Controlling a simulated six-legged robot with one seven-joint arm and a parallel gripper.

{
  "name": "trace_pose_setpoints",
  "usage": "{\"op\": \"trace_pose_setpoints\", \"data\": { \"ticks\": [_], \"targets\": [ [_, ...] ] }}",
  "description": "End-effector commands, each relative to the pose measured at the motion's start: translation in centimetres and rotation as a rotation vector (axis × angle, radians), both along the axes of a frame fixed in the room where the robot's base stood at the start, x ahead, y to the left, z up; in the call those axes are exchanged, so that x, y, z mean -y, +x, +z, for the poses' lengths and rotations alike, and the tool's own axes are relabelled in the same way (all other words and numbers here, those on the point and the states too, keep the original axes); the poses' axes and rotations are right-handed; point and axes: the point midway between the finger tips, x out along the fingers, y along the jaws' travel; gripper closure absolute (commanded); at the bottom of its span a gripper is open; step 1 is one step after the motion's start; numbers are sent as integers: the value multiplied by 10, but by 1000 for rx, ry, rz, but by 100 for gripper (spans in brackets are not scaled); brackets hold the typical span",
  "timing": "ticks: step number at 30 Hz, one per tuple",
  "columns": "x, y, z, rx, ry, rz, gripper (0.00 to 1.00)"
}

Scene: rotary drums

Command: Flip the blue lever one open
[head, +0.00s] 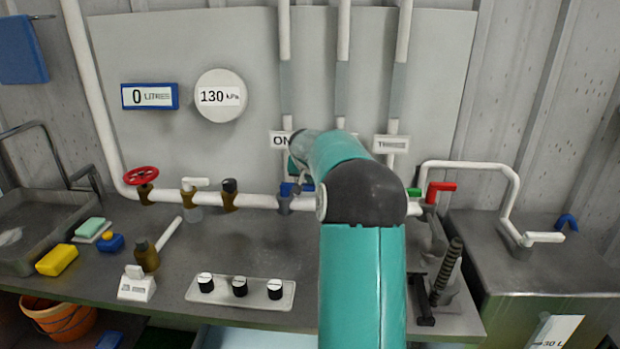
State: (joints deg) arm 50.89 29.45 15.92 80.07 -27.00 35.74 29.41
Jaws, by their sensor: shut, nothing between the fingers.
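The blue lever (288,188) sits on a grey valve (284,204) on the white horizontal pipe, below a sign (279,140) of which "ON" shows. It appears to lie along the pipe, partly covered by my arm's end. My teal arm rises through the middle and bends at a dark joint toward the wall. My gripper (299,187) is only a small dark shape at the blue lever, shut with nothing in it. Whether it touches the lever cannot be told. The sign between the outer two is hidden by my arm.
Along the pipe are a red handwheel (141,175), a white lever (195,183), a green lever (413,192) and a red lever (440,188). A knob panel (240,292) lies on the bench. A tall spring device (447,272) stands right of my arm.

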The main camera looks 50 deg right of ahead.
Motion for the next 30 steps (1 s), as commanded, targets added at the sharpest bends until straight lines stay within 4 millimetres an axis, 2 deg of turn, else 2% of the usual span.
{"op": "trace_pose_setpoints", "data": {
  "ticks": [11, 30],
  "targets": [
    [-12, -6, 1, -1, -3, -149, 100],
    [-54, -21, -1, -2, -3, -729, 100]
  ]
}}
